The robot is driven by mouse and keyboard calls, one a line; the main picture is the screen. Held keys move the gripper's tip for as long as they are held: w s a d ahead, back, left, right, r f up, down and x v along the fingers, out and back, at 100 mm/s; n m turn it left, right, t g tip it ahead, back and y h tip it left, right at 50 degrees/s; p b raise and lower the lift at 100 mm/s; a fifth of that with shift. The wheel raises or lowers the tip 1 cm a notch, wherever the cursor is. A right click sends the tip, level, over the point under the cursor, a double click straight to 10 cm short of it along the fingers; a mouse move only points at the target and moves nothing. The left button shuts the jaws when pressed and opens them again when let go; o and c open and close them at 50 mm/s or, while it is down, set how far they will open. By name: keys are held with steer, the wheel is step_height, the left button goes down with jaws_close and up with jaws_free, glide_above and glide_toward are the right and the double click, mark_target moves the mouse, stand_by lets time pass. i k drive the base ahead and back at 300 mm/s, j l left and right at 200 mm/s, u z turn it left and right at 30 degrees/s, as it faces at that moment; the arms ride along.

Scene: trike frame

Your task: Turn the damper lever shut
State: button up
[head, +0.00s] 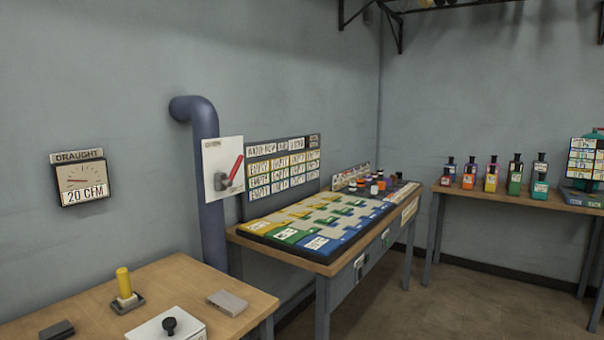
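The damper lever (235,167) is a red handle on a grey pivot, mounted on a white plate (213,178) with small lettering near its top left and lower right. The handle slants up and to the right from the pivot. The plate sits at a blue-grey duct pipe (209,220) that comes out of the wall and runs down behind the tables. A draught gauge (83,182) on the wall at left reads 20 CFM. My gripper is not in view.
A near wooden table (200,278) holds a yellow-handled peg (124,283), a grey block (228,302) and a white box with a black knob (170,325). A second table bears a coloured board (320,220) below the plate's right side. Bottles stand on a table (510,198) at right.

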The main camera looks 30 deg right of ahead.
mark_target(228, 182)
steer(key=z, duration=0.5)
steer(key=i+l+z, duration=0.2)
steer(key=i, duration=0.3)
steer(key=i+z, duration=0.15)
steer(key=i, duration=0.35)
